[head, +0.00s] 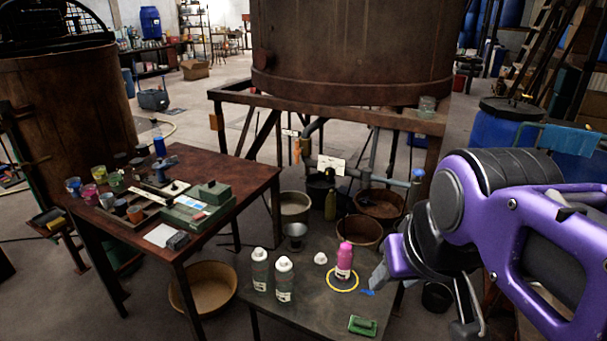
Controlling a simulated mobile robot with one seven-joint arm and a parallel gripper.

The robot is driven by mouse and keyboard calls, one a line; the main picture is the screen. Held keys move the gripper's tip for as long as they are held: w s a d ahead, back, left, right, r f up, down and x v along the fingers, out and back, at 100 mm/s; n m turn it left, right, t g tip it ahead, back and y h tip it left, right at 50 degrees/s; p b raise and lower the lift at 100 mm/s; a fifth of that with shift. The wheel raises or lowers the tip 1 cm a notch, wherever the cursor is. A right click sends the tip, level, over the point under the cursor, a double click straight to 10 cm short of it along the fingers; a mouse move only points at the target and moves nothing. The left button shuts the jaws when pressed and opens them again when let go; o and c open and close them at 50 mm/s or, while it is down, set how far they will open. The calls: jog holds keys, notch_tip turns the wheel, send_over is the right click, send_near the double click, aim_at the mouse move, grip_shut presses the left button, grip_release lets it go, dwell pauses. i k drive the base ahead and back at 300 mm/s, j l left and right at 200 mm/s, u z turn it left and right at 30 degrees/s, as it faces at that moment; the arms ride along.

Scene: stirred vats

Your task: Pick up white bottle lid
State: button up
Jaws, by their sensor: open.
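A small white bottle lid (320,258) lies loose on the dark low table (310,315), between the grey bottles and a pink bottle. The pink bottle (344,261) stands upright by a yellow ring (330,287) marked on the tabletop. Two grey bottles with white tops, one at the left (259,270) and one nearer (284,280), stand upright left of the lid. My gripper (398,268) is open at the table's right edge, right of the pink bottle and apart from the lid. My purple arm hides part of the gripper.
A brown table (225,205) with paint pots is at the left. A large vat (350,50) stands behind.

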aim_at(320, 259)
jog(key=i+j+z, duration=0.3)
jog(key=j, duration=0.25)
jog(key=i+j+z, duration=0.15)
jog(key=j, duration=0.2)
jog(key=i+j+z, duration=0.15)
jog(key=j, duration=0.15)
